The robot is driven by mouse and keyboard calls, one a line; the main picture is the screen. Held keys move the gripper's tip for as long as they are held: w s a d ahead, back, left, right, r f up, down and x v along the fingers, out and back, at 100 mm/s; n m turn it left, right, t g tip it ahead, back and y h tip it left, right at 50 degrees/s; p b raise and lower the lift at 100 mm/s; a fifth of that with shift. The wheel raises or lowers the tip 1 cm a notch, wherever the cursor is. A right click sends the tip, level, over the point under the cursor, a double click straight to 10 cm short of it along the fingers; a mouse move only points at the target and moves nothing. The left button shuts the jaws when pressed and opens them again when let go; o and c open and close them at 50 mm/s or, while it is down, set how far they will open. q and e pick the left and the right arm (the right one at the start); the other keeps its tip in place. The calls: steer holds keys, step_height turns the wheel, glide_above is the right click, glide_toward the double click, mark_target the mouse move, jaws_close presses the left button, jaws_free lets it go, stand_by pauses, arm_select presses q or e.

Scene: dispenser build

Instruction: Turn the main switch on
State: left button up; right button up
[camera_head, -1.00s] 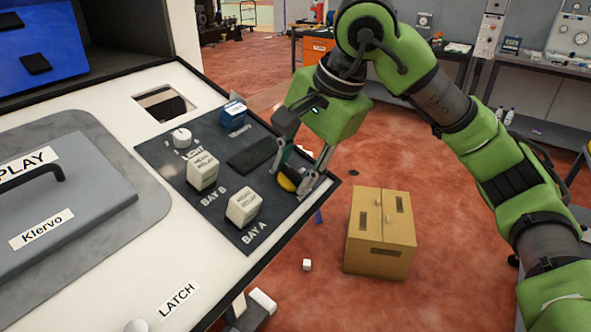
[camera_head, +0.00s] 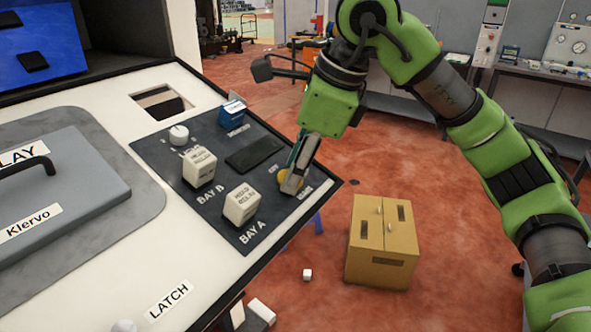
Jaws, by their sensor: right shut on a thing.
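The dark control panel (camera_head: 213,215) lies on the white top of the machine. At its right corner a round yellow knob (camera_head: 283,176), which looks like the main switch, shows partly from behind my fingers. Small white lettering beside it is too blurred to read surely. My right gripper (camera_head: 291,184) reaches down from above and is shut on the yellow knob, hiding much of it. The knob's exact turn position cannot be told. My left gripper is not in view.
On the panel stand two white blocks, at BAY B (camera_head: 200,166) and BAY A (camera_head: 241,204), a white round knob (camera_head: 179,134) and a blue block (camera_head: 233,112). A cardboard box (camera_head: 383,243) stands on the red floor beyond the machine's edge.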

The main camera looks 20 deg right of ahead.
steer(key=m+b, duration=0.1)
steer(key=m, duration=0.4)
steer(key=shift+f, duration=0.15)
steer(key=shift+m, duration=0.4)
steer(key=o, duration=1.1)
steer(key=shift+s+d+r, duration=0.1)
steer(key=shift+r, duration=0.4)
steer(key=v, duration=1.1)
